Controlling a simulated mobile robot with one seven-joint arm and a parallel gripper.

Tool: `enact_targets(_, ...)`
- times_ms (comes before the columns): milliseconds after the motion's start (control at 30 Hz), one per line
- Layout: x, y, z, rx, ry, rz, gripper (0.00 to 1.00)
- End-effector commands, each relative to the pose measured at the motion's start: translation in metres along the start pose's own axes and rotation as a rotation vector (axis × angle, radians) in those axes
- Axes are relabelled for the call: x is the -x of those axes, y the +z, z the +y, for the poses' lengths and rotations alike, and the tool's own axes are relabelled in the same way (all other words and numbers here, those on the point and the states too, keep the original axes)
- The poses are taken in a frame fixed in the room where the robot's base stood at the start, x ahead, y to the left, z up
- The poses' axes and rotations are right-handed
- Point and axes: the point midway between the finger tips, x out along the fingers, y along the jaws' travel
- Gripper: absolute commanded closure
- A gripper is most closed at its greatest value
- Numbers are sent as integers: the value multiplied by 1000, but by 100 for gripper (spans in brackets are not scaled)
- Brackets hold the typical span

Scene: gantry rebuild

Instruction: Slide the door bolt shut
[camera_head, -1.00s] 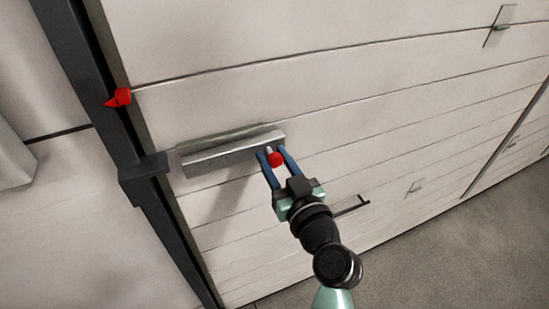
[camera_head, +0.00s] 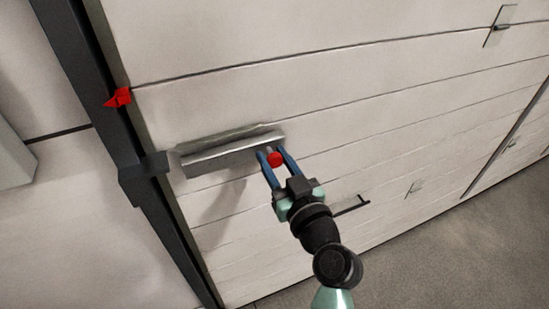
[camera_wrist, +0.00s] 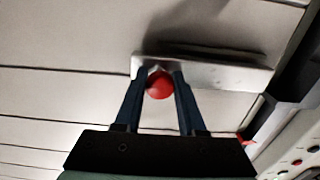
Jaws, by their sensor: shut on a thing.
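The door bolt's grey metal housing (camera_head: 230,152) is fixed to the pale panelled door (camera_head: 330,80); it also shows in the wrist view (camera_wrist: 225,76). A red ball knob (camera_head: 276,159) sits at the housing's right end in the head view. My gripper (camera_head: 270,154) is shut on the knob's stem, with a blue finger on each side; the red knob (camera_wrist: 160,85) shows between the fingers in the wrist view. The dark keeper block (camera_head: 146,179) on the door post lies just left of the housing. The bolt rod inside the housing is hidden.
The dark door post (camera_head: 95,90) runs down the left side. A red pointed marker (camera_head: 118,97) sits at the door's edge above the bolt. A small dark handle (camera_head: 351,205) is right of my gripper. Grey floor (camera_head: 450,260) lies at lower right.

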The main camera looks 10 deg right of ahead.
Motion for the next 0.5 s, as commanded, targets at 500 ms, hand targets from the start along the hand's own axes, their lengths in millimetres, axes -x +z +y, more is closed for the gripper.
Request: enact_targets(500,0,0,-60,-1,-3,-1,100)
